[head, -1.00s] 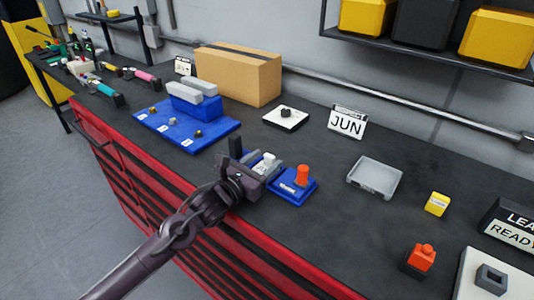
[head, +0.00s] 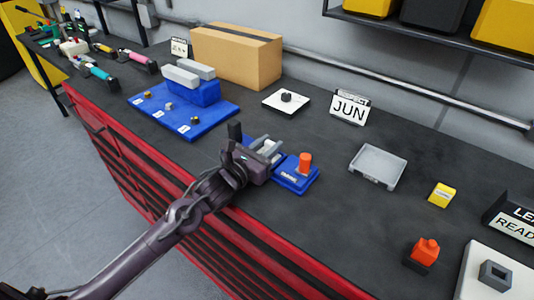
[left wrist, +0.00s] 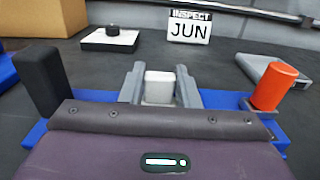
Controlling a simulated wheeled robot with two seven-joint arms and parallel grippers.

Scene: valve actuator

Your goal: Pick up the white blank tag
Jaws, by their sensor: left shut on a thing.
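The white blank tag (left wrist: 159,88) is a small pale block between the two grey fingers of my left gripper (left wrist: 160,84) in the left wrist view. The fingers are shut on its sides. In the head view my left gripper (head: 267,148) reaches over a blue base (head: 297,184) at the table's front edge, and the tag is mostly hidden between the fingers. An orange post (head: 305,161) stands on the base to the right of the gripper, and a black post (head: 235,131) stands to its left. I cannot tell whether the tag touches the base. My right gripper is not in view.
A JUN sign (head: 349,108), a white plate with a black knob (head: 286,102) and a grey tray (head: 377,167) stand beyond the gripper. A blue board (head: 215,120) lies to the left. The dark tabletop (head: 325,135) between them is clear.

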